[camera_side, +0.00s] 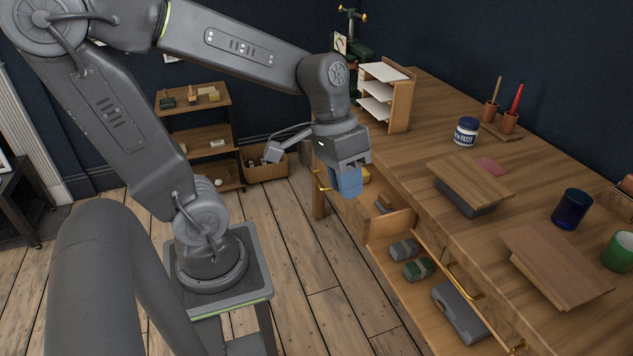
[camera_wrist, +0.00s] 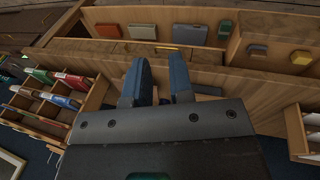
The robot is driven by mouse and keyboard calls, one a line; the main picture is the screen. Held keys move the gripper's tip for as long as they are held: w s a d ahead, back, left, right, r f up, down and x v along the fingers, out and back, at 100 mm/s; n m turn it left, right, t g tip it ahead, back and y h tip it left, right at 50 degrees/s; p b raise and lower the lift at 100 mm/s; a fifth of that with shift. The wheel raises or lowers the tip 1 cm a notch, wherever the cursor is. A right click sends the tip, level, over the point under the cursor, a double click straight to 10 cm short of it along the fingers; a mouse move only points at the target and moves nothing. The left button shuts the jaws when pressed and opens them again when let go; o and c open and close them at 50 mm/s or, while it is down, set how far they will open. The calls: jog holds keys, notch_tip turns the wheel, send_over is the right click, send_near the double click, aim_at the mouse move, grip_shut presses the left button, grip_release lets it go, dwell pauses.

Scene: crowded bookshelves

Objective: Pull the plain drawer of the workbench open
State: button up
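The workbench (camera_side: 440,130) is wooden, with a drawer (camera_side: 378,268) standing out from its front and holding grey and green boxes. Curved brass handles (camera_side: 465,282) show on the bench front. I cannot tell for sure which drawer is the plain one. In the wrist view, my gripper (camera_wrist: 160,80) has two blue fingers set apart, with nothing visible between them. A small brass piece (camera_wrist: 168,49) shows just beyond the fingertips on the wooden front; contact cannot be told.
On the bench top stand a paste jar (camera_side: 466,132), wooden blocks, a blue cup (camera_side: 571,209), a green mug (camera_side: 619,251) and a paper rack (camera_side: 388,95). A low shelf (camera_side: 200,128) and a crate (camera_side: 265,165) stand behind. The floor before the bench is clear.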

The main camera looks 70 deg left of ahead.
jog(key=shift+s+r+m+t+y, duration=0.5)
jog(key=shift+s+r+t+y, duration=1.15)
jog(key=shift+r+t, duration=0.55)
jog(key=w+a+f+m+t+y, duration=0.25)
jog(key=w+a+f, duration=0.35)
jog(key=w+a, duration=0.55)
jog(key=w+a+f+m+y, duration=0.1)
jog(key=a+f, duration=0.3)
jog(key=f, duration=0.1)
jog(key=w+a+f+m+t+y, duration=0.1)
jog(key=w+a+f+m, duration=0.1)
jog(key=a+f, duration=0.2)
jog(key=w+a+f+m, duration=0.2)
jog(key=a+f, duration=0.3)
jog(key=shift+w+a+f+t+y, duration=0.25)
jog(key=shift+a+f+t+y, duration=0.1)
jog(key=shift+y, duration=0.05)
jog(key=s+a+f+m+y, duration=0.1)
jog(key=s+a+f, duration=0.2)
jog(key=f, duration=0.2)
jog(key=m+t+y, duration=0.1)
jog(key=m+y, duration=0.1)
jog(key=y, duration=0.3)
send_near(317, 181)
jog(key=x, duration=1)
jog(key=shift+w+a+f, duration=0.1)
jog(key=shift+a+f, duration=0.15)
jog(key=shift+a, duration=0.1)
